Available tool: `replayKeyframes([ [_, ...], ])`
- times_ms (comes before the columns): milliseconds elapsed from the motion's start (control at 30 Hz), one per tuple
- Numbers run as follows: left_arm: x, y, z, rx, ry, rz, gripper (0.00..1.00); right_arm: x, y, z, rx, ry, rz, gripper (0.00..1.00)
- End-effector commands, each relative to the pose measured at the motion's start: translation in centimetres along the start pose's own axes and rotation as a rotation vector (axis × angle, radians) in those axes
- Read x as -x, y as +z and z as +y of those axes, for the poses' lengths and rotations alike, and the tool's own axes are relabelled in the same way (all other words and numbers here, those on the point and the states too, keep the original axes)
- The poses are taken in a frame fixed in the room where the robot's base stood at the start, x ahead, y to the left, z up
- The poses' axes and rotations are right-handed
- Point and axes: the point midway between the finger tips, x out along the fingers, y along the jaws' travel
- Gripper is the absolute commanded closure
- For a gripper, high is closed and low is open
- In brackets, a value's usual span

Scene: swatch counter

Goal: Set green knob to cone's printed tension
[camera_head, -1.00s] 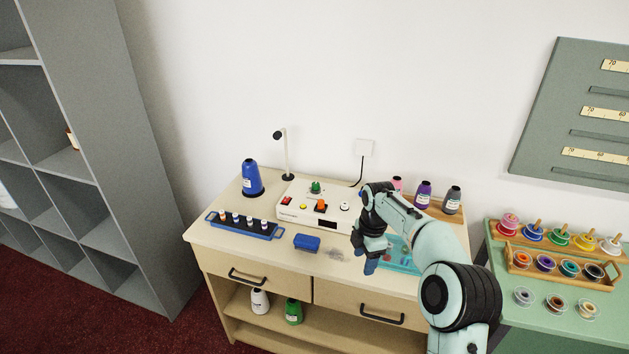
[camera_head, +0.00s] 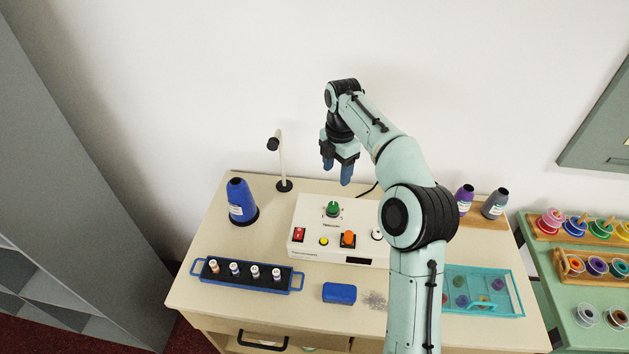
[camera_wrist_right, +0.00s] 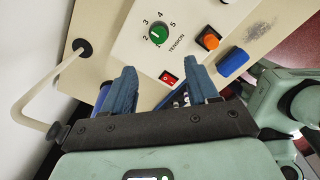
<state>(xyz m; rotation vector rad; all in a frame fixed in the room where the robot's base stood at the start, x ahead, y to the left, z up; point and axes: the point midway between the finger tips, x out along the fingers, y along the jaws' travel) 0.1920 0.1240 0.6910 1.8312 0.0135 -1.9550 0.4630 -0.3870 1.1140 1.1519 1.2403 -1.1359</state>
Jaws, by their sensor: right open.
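The green knob (camera_head: 333,209) stands on the white control box (camera_head: 310,240). In the wrist view the knob (camera_wrist_right: 158,34) has a dial with 2, 3, 4 and 5 visible, and TENSION printed beside it. Its exact pointer setting is too small to tell. The blue cone (camera_head: 241,200) stands upright on the counter left of the box; its white label is too small to read. My right gripper (camera_head: 337,174) is open and empty, in the air above and behind the knob, apart from it. Its fingers (camera_wrist_right: 162,76) point toward the box. My left gripper is out of view.
A blue spool rack (camera_head: 248,281), blue block (camera_head: 339,293) and teal tray (camera_head: 490,305) lie in front.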

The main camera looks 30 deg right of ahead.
Motion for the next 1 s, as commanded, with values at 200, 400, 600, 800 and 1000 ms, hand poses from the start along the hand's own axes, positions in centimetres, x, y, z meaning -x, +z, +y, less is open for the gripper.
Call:
replayKeyframes([
  [200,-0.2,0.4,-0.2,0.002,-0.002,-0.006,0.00,-1.1,0.0,-0.2,-0.001,-0.006,0.001,0.41],
  [400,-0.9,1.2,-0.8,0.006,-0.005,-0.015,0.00,-4.8,0.0,-0.4,-0.001,-0.009,0.001,0.41],
  [600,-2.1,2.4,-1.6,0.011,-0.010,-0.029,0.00,-9.2,0.0,-0.3,-0.001,-0.008,0.001,0.41],
  [800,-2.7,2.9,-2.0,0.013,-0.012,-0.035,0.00,-12.2,0.0,-0.2,-0.001,-0.004,0.001,0.41],
  [1000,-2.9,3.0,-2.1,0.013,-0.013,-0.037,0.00,-13.4,0.0,-0.1,-0.001,-0.001,0.000,0.41],
])
